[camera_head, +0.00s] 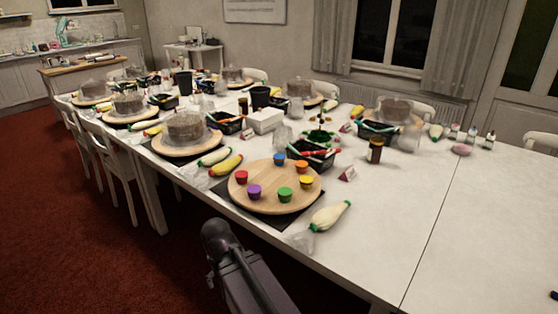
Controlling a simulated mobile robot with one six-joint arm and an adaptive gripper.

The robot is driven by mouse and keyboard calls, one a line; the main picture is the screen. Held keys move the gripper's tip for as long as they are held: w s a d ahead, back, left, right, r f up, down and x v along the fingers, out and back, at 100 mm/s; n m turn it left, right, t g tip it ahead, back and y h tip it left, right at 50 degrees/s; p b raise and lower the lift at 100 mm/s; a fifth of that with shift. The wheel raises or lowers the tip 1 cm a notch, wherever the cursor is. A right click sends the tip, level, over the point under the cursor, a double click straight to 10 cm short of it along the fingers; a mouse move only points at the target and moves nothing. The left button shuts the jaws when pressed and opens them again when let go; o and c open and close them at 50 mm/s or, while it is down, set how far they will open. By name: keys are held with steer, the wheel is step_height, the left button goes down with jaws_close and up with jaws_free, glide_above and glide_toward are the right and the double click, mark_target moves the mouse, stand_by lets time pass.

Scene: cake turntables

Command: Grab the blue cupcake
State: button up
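The blue cupcake (279,159) sits at the back edge of a round wooden turntable (270,190) near the front of the long white table. Several other cupcakes stand on the same turntable: red (241,176) at left, purple (254,192) at front left, green (285,194) at front, yellow (306,182) at right and orange (301,166) at back right. The blue one stands apart from its neighbours. Part of my dark arm shows at the bottom centre, in front of the table edge. My gripper's fingers are not visible.
Yellow and white piping bags (226,166) lie left of the turntable, and another piping bag (331,216) lies at its right front.

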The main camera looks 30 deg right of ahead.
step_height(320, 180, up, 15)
steer(key=p, duration=1.4)
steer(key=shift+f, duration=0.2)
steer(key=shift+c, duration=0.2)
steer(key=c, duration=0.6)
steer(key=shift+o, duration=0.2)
